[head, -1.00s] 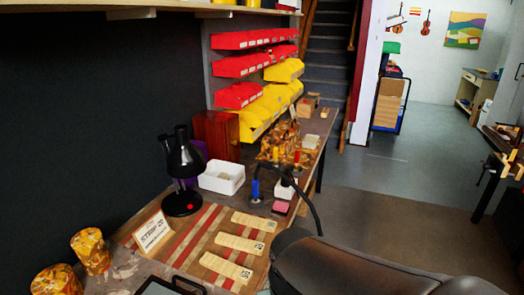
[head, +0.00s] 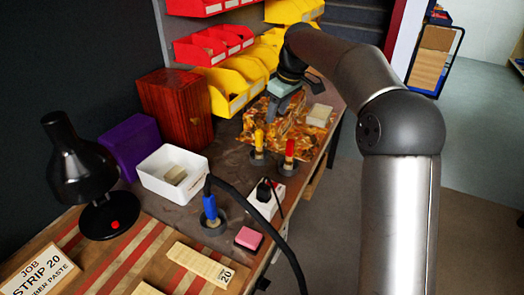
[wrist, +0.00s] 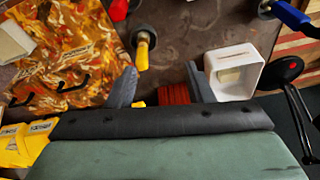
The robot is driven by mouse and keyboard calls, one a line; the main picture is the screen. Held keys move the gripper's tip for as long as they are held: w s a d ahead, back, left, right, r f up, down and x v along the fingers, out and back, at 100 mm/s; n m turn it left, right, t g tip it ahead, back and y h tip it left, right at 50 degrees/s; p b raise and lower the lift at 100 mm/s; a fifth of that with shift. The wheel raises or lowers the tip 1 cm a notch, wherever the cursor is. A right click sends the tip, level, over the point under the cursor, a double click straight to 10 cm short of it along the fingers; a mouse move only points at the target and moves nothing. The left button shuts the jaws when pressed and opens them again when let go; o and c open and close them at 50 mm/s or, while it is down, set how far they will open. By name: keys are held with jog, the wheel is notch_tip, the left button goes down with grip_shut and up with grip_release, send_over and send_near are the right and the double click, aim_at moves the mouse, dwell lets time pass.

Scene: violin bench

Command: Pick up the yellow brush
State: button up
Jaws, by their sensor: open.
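The yellow brush (head: 259,140) stands upright in a dark round holder (head: 257,158) on the bench. In the wrist view the yellow brush (wrist: 143,50) lies beyond the fingertips, nearer the left finger, apart from both. My gripper (head: 272,108) hangs over the bench just above and behind the brush in the head view; its fingers are hard to make out there. In the wrist view my gripper (wrist: 160,84) has its two dark fingers wide apart with nothing held between them.
A red brush (head: 289,150) stands right of the yellow one, and a blue brush (head: 210,207) nearer the front. A white bin (head: 150,180), red-brown wooden box (head: 176,108) and yellow bins (head: 222,92) flank the left. A patterned mottled sheet (head: 310,132) lies behind. A black cable (head: 265,228) arches in front.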

jog(key=w+a+f+n+y+b, duration=0.1)
jog(key=w+f+n, duration=0.15)
jog(key=w, duration=0.35)
jog(key=b, duration=0.2)
send_over(257, 142)
jog(key=d, duration=0.2)
jog(key=f, duration=1)
jog(key=shift+w+f, duration=0.15)
jog(key=shift+w, duration=0.05)
jog(key=shift+y, duration=0.3)
jog(key=shift+b+x, duration=0.3)
jog(key=shift+x, duration=2.85)
jog(key=shift+d, duration=0.15)
grip_shut()
